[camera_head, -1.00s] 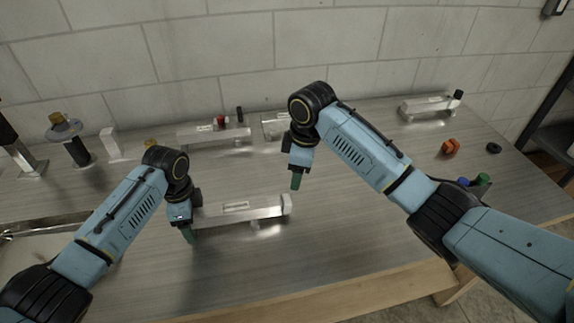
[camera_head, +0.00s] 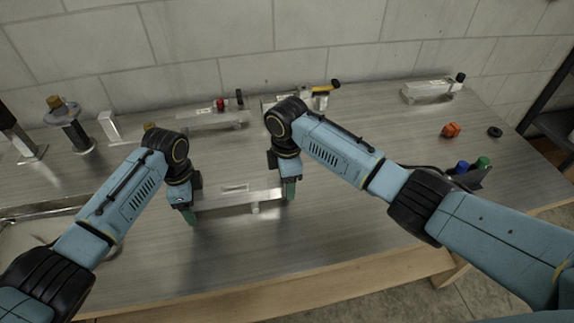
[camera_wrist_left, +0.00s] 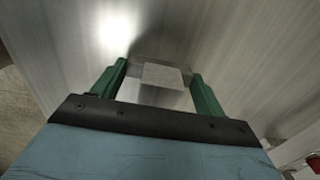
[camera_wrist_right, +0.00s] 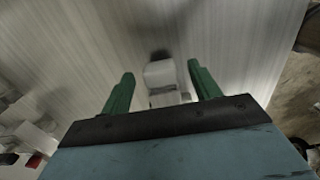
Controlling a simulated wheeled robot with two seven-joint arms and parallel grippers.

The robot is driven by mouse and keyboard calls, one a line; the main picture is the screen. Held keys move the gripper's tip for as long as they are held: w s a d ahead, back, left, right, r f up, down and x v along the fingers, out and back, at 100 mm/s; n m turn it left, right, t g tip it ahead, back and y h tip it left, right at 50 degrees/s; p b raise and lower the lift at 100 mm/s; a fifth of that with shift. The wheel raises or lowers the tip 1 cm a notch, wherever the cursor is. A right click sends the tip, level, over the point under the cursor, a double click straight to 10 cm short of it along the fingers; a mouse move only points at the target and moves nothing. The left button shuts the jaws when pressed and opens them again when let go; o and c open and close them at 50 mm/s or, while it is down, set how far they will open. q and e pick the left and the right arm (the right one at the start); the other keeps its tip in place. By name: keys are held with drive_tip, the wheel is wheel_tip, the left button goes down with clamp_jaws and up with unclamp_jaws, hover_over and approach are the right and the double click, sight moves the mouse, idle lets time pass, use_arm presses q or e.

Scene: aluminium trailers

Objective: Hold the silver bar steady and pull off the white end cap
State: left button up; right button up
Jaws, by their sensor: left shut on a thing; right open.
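The silver bar (camera_head: 238,199) lies level, left to right, near the middle of the bench. My left gripper (camera_head: 190,216) is shut on its left end; in the left wrist view the bar (camera_wrist_left: 160,77) sits between the green fingers. My right gripper (camera_head: 289,189) is open at the bar's right end, fingers pointing down. In the right wrist view the white end cap (camera_wrist_right: 159,74) lies between the open fingers, with a gap on each side. In the head view the right gripper mostly hides the cap.
Behind stand another silver bar (camera_head: 213,120) and a yellow-and-black item (camera_head: 325,88). A third bar (camera_head: 431,90) is at the back right. An orange part (camera_head: 451,130) and a black ring (camera_head: 495,132) lie at the right. The bench front is clear.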

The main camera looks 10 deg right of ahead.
drive_tip(key=shift+f, duration=0.8)
drive_tip(key=shift+c, duration=0.4)
drive_tip(key=c, duration=1)
drive_tip(key=shift+d, duration=0.25)
drive_tip(key=shift+d, duration=1.85)
drive_tip(key=shift+d, duration=0.15)
drive_tip(key=shift+r, duration=0.2)
drive_tip(key=shift+r, duration=4.35)
